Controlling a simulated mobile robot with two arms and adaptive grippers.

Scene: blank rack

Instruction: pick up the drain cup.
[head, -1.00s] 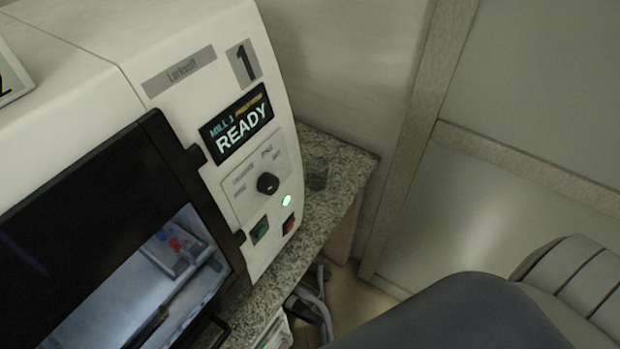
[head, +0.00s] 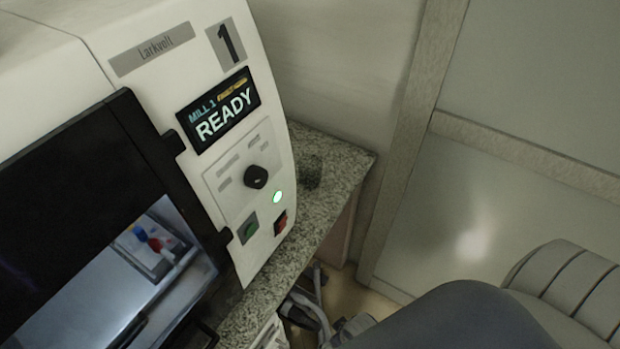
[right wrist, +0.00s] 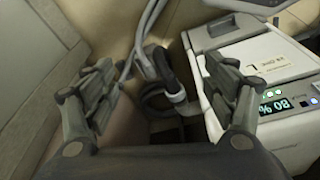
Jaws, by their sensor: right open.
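A small, dark, see-through object (head: 310,170) stands on the granite counter (head: 335,190) just right of the mill in the head view. It may be the drain cup, but it is too faint to be sure. My right gripper (right wrist: 160,65) is open and empty in the right wrist view, its two fingers wide apart. That view does not show the small dark object. My left gripper is in neither view.
A white mill (head: 75,70) with a READY screen (head: 222,110) fills the left. Its window shows red and blue items inside. A wall closes the right side. Below are hoses (right wrist: 155,75) and a white unit (right wrist: 265,75) with a lit display.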

